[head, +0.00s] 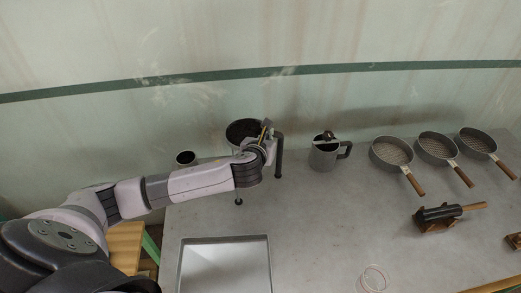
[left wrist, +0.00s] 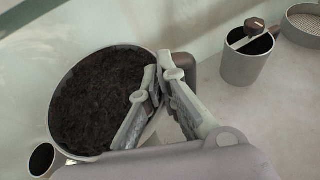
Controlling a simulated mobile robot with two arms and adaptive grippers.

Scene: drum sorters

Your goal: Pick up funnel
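No clear cone-shaped funnel shows; the best match is a wide round grey vessel (head: 234,143) full of dark grains on dark legs at the table's back left. It fills the left of the wrist view (left wrist: 73,146). My left gripper (head: 265,129) is at its right rim. In the left wrist view its fingers (left wrist: 157,76) straddle the rim, one inside over the grains and one outside, with the tips nearly together on the thin wall. The arm hides much of the vessel's lower part and legs. My right gripper is not in view.
A grey mug (head: 322,158) stands right of the vessel, a small dark cup (head: 186,158) left. Several wooden-handled pans (head: 390,151) line the back right. A black tool (head: 437,213) sits on a wooden block. A tray (head: 225,238) lies in front. The table's middle is clear.

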